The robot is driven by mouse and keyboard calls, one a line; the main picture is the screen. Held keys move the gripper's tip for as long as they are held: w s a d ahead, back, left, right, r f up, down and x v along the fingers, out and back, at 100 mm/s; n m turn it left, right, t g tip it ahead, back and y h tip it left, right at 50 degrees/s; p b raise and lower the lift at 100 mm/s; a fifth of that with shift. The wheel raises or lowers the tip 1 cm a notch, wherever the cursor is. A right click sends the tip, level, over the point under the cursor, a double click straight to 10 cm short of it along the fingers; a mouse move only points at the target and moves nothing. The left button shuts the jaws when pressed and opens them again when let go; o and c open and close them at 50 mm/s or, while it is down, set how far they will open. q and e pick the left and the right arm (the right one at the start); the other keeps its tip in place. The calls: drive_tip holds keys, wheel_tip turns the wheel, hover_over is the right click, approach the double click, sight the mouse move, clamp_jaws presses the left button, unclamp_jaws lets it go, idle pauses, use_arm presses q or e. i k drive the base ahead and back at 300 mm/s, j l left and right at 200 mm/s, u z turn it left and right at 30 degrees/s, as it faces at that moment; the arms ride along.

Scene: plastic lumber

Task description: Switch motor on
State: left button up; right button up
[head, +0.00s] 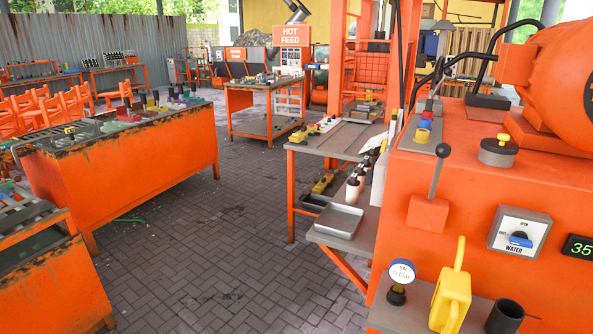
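A large orange rounded housing (560,75), which may be the motor, sits on top of the orange machine (480,190) at the right and is cut off by the right edge. A round grey box with a yellow button (497,150) is on the machine's top. A lever with a black knob (440,165) stands up from the front. A dial plate marked WATER (520,232) has a blue knob. I cannot tell which control is the motor switch. Neither of my grippers is in view.
A round gauge (401,272), a yellow handled tool (452,290) and a black cup (505,316) are on the machine's front shelf. A metal tray (338,220) lies on a side bench. Orange workbenches (130,150) stand at left. The paved floor (215,250) between is clear.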

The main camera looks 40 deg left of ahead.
sight(369, 175)
drive_tip(key=j+u, duration=0.4)
drive_tip(key=j, duration=0.35)
drive_tip(key=j+z, duration=0.25)
drive_tip(key=j, duration=0.5)
drive_tip(key=k+j+z, duration=0.1)
drive_tip(key=j+z, duration=0.15)
drive_tip(key=j, duration=0.5)
